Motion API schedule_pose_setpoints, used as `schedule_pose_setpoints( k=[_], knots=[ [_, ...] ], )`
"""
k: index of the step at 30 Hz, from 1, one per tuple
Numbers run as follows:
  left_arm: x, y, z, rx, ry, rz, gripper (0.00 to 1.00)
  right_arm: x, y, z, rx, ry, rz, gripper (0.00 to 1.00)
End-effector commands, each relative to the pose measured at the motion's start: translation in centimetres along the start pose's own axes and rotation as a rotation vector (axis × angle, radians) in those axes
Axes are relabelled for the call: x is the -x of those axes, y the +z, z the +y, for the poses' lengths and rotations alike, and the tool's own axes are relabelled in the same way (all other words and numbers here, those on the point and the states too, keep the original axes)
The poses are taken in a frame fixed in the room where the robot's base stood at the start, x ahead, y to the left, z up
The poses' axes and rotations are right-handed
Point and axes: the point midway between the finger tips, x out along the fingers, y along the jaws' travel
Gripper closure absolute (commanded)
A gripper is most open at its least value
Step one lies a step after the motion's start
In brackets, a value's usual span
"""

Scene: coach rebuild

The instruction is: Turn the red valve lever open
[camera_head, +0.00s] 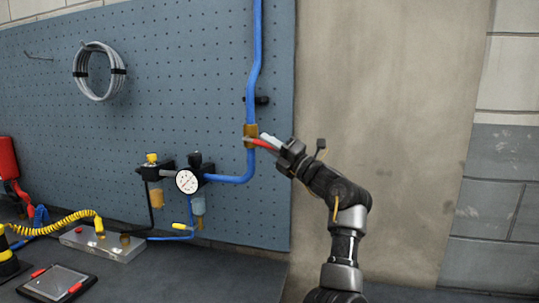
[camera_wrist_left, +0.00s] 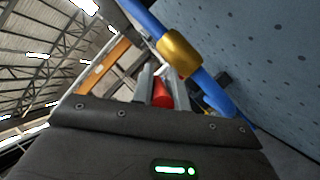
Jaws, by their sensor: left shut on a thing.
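The red valve lever (camera_head: 261,144) sticks out to the right and slightly down from the brass valve body (camera_head: 251,131) on the vertical blue pipe (camera_head: 252,75). My left gripper (camera_head: 272,141) is shut on the lever, its light grey fingers close to the valve body. In the left wrist view the red lever (camera_wrist_left: 162,94) lies between the fingers, just below the brass valve body (camera_wrist_left: 180,52) on the blue pipe (camera_wrist_left: 213,93). The fingers hide part of the lever. My right gripper is not in view.
A blue pegboard (camera_head: 150,85) stands behind the pipe. A pressure gauge (camera_head: 187,181) and regulator sit left of the valve. A coiled grey hose (camera_head: 80,72) hangs at upper left. A metal manifold block (camera_head: 100,243) and a tablet (camera_head: 56,283) lie on the bench. Bare wall is at right.

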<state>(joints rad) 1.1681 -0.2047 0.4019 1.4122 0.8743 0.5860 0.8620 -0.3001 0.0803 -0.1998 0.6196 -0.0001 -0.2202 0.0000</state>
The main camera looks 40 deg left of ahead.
Motion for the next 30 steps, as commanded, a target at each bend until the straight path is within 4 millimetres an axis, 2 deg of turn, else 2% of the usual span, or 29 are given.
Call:
schedule_pose_setpoints(
  k=[1, 3, 12, 19, 30],
  knots=[
    [0.5, -0.7, -1.1, -0.011, 0.032, -0.02, 1.0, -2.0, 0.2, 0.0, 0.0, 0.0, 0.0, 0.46],
    [0.5, -0.8, -1.4, -0.028, 0.073, -0.05, 1.0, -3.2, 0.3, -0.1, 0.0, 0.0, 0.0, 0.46],
    [0.5, -1.5, -2.2, -0.092, 0.224, -0.159, 1.0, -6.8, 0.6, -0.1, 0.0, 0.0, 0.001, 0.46],
    [0.4, -1.7, -2.5, -0.12, 0.291, -0.21, 1.0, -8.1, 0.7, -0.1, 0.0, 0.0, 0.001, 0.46],
    [0.2, -1.7, -2.5, -0.131, 0.315, -0.229, 1.0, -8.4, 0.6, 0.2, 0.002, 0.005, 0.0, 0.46]
  ],
)
